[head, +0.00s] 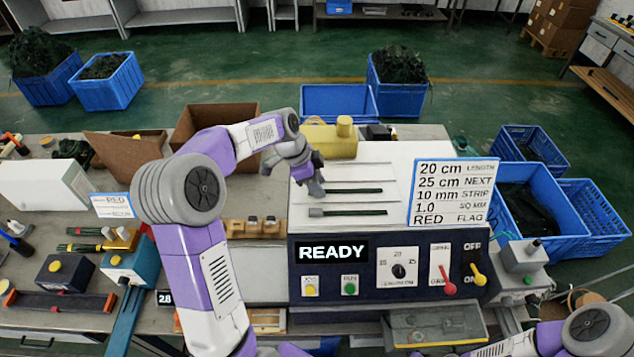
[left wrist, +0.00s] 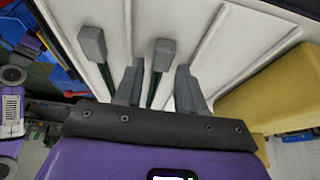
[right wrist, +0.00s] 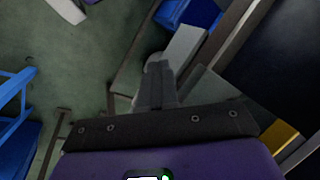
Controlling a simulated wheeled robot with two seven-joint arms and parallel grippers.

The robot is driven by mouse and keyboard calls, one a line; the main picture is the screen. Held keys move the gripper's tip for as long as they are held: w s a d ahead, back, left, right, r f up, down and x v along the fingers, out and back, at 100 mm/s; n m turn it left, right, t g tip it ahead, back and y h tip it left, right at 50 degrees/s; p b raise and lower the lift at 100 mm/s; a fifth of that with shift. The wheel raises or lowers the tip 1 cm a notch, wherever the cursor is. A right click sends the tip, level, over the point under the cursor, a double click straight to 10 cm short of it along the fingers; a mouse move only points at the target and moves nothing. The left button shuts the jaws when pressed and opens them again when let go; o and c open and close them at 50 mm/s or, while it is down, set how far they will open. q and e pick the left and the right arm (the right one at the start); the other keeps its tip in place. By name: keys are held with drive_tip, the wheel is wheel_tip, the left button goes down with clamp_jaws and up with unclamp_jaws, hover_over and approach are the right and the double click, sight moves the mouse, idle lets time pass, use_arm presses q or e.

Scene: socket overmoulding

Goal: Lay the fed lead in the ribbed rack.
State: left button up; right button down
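The ribbed rack (head: 375,172) is the white top of the machine, with thin ribs across it. Two dark green leads with grey plug ends lie there. One lead (head: 355,190) runs right from under my left gripper (head: 315,186); the other lead (head: 357,212) lies nearer the front. In the left wrist view, the open left fingers (left wrist: 159,88) stand on either side of the first lead (left wrist: 155,88), just behind its grey plug (left wrist: 162,55). The other lead's plug (left wrist: 92,42) is outside them. My right gripper (right wrist: 157,88) is shut and empty, away from the rack.
The machine's front panel (head: 385,265) shows READY, with a dial, buttons and levers. A sign (head: 452,192) stands at the rack's right end. A yellow tank (head: 330,142) is behind it. Cardboard boxes (head: 215,118) and a small wooden rack (head: 255,228) are to the left.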

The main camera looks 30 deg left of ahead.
use_arm(q)
drive_tip(key=shift+o, duration=0.7)
drive_tip(key=v, duration=0.7)
drive_tip(key=shift+r, duration=0.3)
drive_tip(key=shift+s+a, duration=0.1)
drive_tip(key=shift+s, duration=0.05)
